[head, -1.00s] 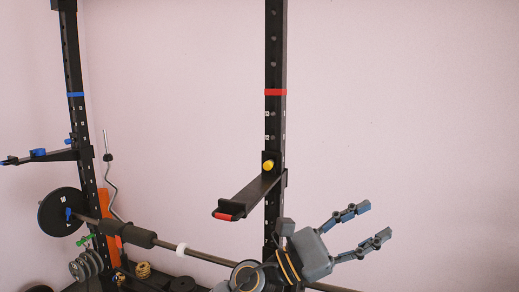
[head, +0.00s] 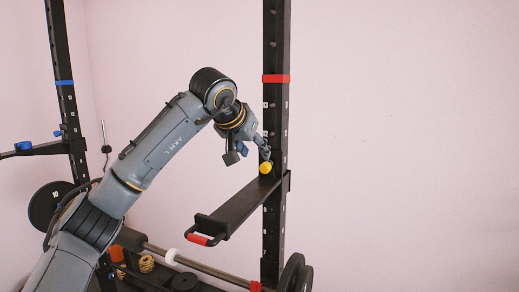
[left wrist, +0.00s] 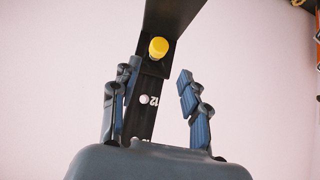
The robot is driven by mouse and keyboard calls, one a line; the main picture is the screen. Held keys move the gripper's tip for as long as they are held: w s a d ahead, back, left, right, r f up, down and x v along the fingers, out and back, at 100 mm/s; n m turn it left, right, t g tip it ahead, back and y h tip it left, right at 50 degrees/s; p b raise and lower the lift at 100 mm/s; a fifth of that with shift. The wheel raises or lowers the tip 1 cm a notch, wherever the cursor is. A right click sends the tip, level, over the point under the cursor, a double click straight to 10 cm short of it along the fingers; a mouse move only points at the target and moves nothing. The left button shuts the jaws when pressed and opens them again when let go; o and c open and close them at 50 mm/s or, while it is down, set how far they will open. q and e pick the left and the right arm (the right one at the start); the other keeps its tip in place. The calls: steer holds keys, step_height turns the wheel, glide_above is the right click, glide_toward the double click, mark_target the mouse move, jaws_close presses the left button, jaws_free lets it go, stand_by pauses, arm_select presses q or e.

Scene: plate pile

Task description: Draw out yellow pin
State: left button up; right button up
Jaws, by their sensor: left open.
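The yellow pin (head: 265,168) sits in the black upright (head: 275,120) with the red band, just above the inner end of the black safety arm (head: 240,208). My left gripper (head: 255,157) is at the upright, close to the pin. In the left wrist view, the yellow pin (left wrist: 158,48) lies beyond the fingertips, roughly between their lines. The fingers of my left gripper (left wrist: 155,84) are spread open with nothing between them but the upright behind. I cannot tell whether a finger touches the pin. My right gripper is not in view.
A second black upright (head: 66,100) with a blue band stands at the left, with its own safety arm (head: 40,149). A barbell (head: 205,266) crosses below the safety arm. Weight plates (head: 293,272) are at the bottom. The area right of the red-banded upright is clear.

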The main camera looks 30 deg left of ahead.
mark_target(263, 164)
arm_select(q)
steer(key=shift+d+f+b, duration=0.1)
steer(key=shift+f+b, duration=0.25)
steer(key=shift+f, duration=0.15)
steer(key=shift+b+x, duration=0.35)
steer(key=shift+x, duration=0.8)
steer(key=b+x, duration=0.1)
steer(key=x, duration=0.2)
steer(key=shift+w+f, duration=0.15)
steer(key=shift+w, duration=0.1)
steer(key=shift+w+f+p, duration=0.3)
steer(key=shift+w+p, duration=0.3)
steer(key=shift+p, duration=0.25)
steer(key=shift+w+f+p, duration=0.3)
steer(key=shift+w+f, duration=0.15)
steer(key=shift+w, duration=0.05)
steer(key=shift+w+f, duration=0.25)
steer(key=shift+f, duration=0.1)
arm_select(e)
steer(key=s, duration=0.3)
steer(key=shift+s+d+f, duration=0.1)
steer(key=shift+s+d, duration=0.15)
arm_select(q)
jaws_close()
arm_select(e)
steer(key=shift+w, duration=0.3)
